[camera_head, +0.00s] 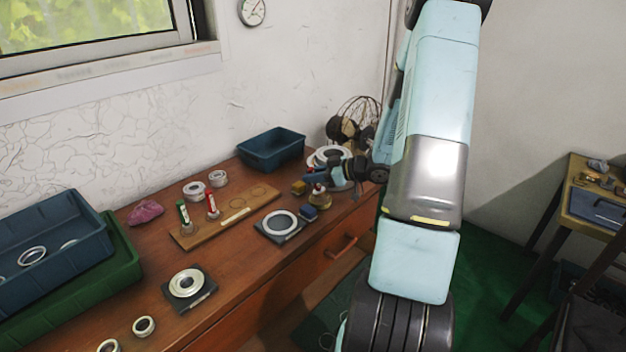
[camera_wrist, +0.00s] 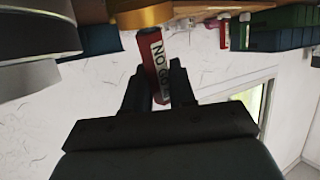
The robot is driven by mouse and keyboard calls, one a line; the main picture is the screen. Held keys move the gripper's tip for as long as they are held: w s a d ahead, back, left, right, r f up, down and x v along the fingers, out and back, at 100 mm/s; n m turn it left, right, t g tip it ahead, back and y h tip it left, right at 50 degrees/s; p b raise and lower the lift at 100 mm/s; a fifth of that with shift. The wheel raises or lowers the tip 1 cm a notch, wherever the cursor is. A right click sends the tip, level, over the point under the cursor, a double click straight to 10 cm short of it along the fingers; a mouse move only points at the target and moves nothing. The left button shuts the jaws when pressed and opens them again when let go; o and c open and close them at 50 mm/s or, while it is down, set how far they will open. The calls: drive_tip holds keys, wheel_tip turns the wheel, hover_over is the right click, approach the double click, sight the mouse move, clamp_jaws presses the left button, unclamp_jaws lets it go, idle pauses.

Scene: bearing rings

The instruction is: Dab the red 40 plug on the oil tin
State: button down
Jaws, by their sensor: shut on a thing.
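My gripper (camera_head: 322,183) is at the back right of the bench, low over its top. In the wrist view, which is upside down, my gripper (camera_wrist: 163,85) is shut on a red plug (camera_wrist: 153,68) with a white "NO GO" label. A brass-coloured round body (camera_wrist: 141,17) is at the plug's bench-side end. It also shows below my gripper in the head view (camera_head: 321,200). I cannot tell whether it belongs to the plug or is the oil tin. A small yellow block-like thing (camera_head: 298,187) and a blue one (camera_head: 308,212) sit beside it.
A wooden board (camera_head: 185,240) holds another red-handled plug (camera_head: 212,206) and a green-handled one (camera_head: 183,212). White rings (camera_head: 317,160) and a fan (camera_head: 352,125) stand close behind my gripper. A blue crate (camera_head: 272,150) is at the back. A ring on a dark plate (camera_head: 281,223) lies in front.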

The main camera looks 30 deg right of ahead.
drive_tip(key=shift+r, duration=2.85)
